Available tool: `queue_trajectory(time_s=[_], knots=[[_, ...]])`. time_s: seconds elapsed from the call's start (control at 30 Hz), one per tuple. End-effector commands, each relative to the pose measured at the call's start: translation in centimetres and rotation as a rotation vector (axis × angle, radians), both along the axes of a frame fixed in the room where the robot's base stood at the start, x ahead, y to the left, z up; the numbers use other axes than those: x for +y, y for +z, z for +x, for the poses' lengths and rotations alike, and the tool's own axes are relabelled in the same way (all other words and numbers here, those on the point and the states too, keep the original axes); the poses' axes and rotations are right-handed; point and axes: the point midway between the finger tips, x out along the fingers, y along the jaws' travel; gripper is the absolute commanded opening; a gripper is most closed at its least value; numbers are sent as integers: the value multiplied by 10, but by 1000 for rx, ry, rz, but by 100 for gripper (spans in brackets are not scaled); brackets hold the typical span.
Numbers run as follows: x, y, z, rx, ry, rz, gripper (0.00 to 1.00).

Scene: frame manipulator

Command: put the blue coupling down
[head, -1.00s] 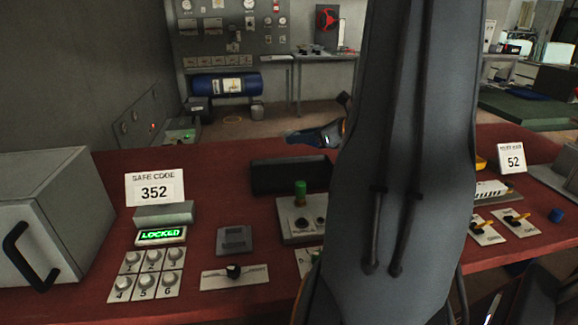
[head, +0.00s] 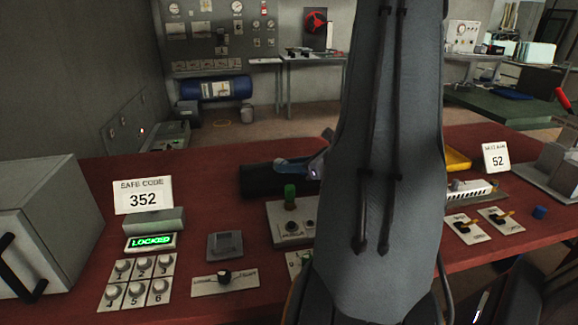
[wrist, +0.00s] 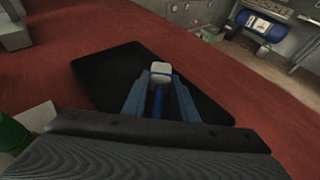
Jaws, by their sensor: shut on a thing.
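My gripper (wrist: 161,84) is shut on the blue coupling (wrist: 160,72), which shows a pale end and a blue part between the blue fingers. In the wrist view they are over a flat black tray (wrist: 105,75); I cannot tell whether the coupling touches it. In the head view my gripper (head: 292,167) is low over the black tray (head: 255,185), at the back of the red table. My arm hides the right part of the tray, and the coupling cannot be made out there.
A box with a green knob (head: 290,195) stands just in front of the tray. A grey safe (head: 45,220), a keypad (head: 135,282) and a lever panel (head: 225,281) are left. Yellow-handled switches (head: 500,221) and a small blue piece (head: 539,212) are right. Bare red table lies left of the tray.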

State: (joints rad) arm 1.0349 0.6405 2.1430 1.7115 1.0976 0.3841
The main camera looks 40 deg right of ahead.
Motion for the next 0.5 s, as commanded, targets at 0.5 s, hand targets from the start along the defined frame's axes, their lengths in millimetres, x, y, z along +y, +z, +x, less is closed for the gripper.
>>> queue_trajectory(time_s=[0.5], knots=[[0, -12, 0, 0, 0, 0, 0]])
